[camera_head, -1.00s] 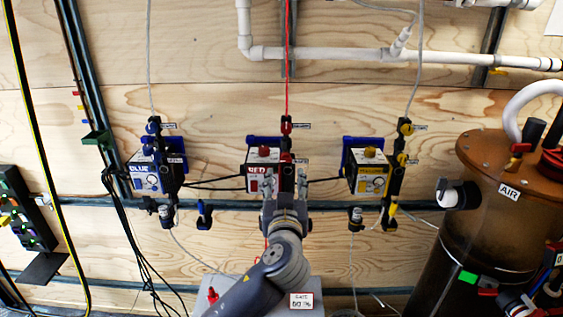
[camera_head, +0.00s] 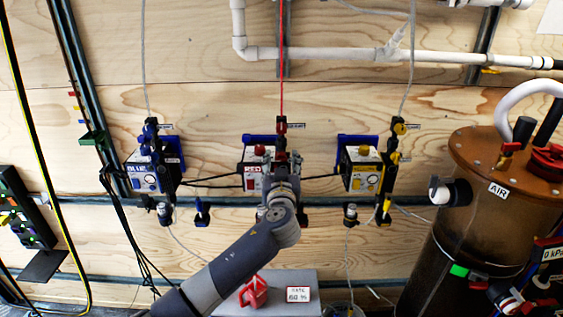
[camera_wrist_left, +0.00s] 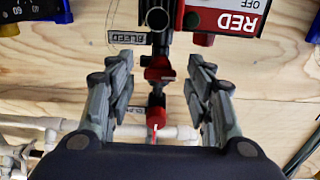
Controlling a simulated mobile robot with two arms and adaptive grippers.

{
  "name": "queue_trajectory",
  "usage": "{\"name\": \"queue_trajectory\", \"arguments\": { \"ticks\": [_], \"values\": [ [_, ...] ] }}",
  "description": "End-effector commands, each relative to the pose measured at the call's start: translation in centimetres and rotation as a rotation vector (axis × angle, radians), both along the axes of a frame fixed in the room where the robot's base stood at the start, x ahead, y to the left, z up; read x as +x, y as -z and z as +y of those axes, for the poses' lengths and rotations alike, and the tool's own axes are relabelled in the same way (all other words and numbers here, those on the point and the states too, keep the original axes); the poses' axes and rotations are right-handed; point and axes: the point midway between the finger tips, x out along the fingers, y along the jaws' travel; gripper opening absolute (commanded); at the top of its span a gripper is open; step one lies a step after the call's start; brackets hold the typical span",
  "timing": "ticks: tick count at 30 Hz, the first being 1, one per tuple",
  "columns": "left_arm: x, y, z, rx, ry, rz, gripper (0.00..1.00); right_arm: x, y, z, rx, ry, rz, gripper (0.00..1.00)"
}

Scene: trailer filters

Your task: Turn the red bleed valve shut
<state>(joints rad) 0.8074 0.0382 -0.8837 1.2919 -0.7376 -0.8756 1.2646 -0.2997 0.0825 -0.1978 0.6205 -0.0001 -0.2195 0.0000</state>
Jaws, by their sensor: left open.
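The red unit (camera_head: 257,167) is a red and white box on the wooden wall, between the blue and yellow units. A black fitting column with red parts runs beside it. In the left wrist view, the red valve handle (camera_wrist_left: 160,70) lies between my fingers, with clear space on both sides. A label resembling BLEED (camera_wrist_left: 127,37) is close by. My left gripper (camera_wrist_left: 160,62) is open and empty, facing the column. In the head view, my left gripper (camera_head: 283,166) hides the column's lower part. The right gripper is not in view.
The blue unit (camera_head: 144,172) is to the left and the yellow unit (camera_head: 363,169) to the right. Thin hoses hang between the units. A grey box (camera_head: 270,276) with a red part (camera_head: 254,292) stands below. A brown-topped AIR tank (camera_head: 499,160) stands at right.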

Motion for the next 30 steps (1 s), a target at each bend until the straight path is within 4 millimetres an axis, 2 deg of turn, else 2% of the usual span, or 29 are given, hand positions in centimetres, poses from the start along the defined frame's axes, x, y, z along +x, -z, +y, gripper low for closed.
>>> {"name": "queue_trajectory", "arguments": {
  "ticks": [2,3,8,9,20,30],
  "values": [
    [0.0,0.0,0.0,0.000,0.000,0.000,0.48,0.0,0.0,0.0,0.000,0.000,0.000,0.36],
    [0.0,0.0,0.0,0.000,0.000,0.000,0.44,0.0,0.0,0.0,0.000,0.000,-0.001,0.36],
    [0.0,0.0,0.0,0.000,0.000,0.000,0.07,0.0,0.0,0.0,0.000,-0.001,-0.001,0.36],
    [0.0,0.0,0.0,0.000,0.000,0.000,0.04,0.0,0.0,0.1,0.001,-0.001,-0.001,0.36],
    [0.0,0.2,-0.1,0.034,0.001,0.000,0.04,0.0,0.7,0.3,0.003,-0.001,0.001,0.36],
    [0.0,0.3,-0.1,0.248,0.000,-0.001,0.04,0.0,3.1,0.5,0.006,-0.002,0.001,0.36]
  ]
}}
